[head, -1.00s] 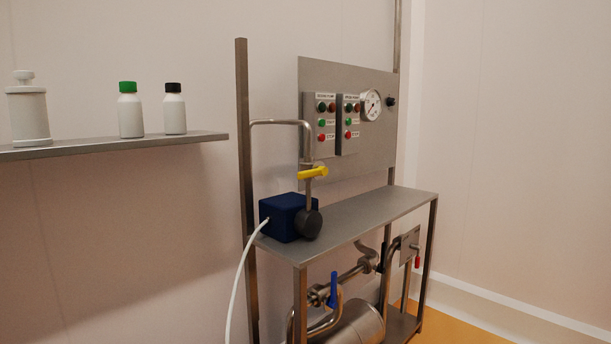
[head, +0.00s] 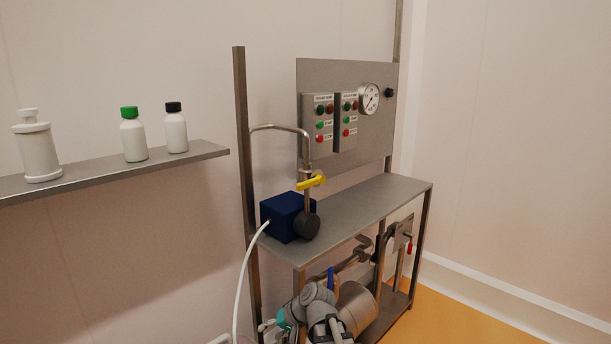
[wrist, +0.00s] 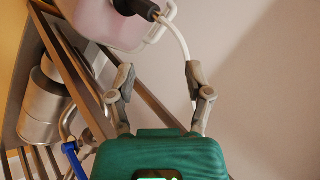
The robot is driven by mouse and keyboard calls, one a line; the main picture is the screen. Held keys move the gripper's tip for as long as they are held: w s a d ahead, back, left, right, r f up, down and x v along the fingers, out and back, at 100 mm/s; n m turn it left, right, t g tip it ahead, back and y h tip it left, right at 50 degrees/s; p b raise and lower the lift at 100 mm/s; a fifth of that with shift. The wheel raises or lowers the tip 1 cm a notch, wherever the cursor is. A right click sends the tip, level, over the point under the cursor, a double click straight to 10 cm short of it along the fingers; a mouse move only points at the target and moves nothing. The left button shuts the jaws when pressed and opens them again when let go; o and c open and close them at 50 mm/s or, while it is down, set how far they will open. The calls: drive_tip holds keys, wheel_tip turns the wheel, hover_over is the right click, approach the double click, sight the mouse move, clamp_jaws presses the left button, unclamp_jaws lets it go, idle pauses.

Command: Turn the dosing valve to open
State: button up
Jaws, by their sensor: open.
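A valve with a yellow lever (head: 311,183) sits on the thin steel pipe just above the dark blue pump box (head: 283,215); which valve is the dosing valve is not labelled. The lever lies roughly level, across the pipe. A blue-handled valve (head: 331,277) is low under the bench, partly behind my arm; its blue handle also shows in the wrist view (wrist: 73,160). A red handle (head: 410,248) hangs at the right. My gripper (wrist: 160,75) is open, its fingers spread with nothing between them, low in front of the rack and away from the yellow lever.
A white hose (head: 243,285) runs down from the pump. In the wrist view it leads to a pinkish-white canister (wrist: 105,25) beyond my fingers. A steel tank (head: 357,305) lies below the bench (head: 370,205). A wall shelf (head: 110,172) holds bottles at left.

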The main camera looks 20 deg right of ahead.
drive_tip(key=w+d+r+m+t+y+p, duration=0.1)
drive_tip(key=w+d+r+m+t+p, duration=0.15)
drive_tip(key=d+r+p, duration=0.45)
drive_tip(key=w+d+r+m+t+p, duration=0.2)
drive_tip(key=d+r+t+p, duration=0.1)
drive_tip(key=r, duration=0.8)
drive_tip(key=m+t+h+p, duration=0.1)
drive_tip(key=m+t+p, duration=0.45)
drive_tip(key=p, duration=0.25)
approach(307, 185)
drive_tip(key=s, duration=0.3)
drive_tip(key=shift+w+d+f+t, duration=0.2)
drive_tip(key=shift+d+f+t, duration=0.15)
drive_tip(key=shift+t, duration=0.05)
drive_tip(key=shift+w, duration=0.1)
drive_tip(key=x, duration=1.3)
drive_tip(key=shift+w+f, duration=0.15)
drive_tip(key=shift+w, duration=0.2)
clamp_jaws()
drive_tip(key=shift+d, duration=0.1)
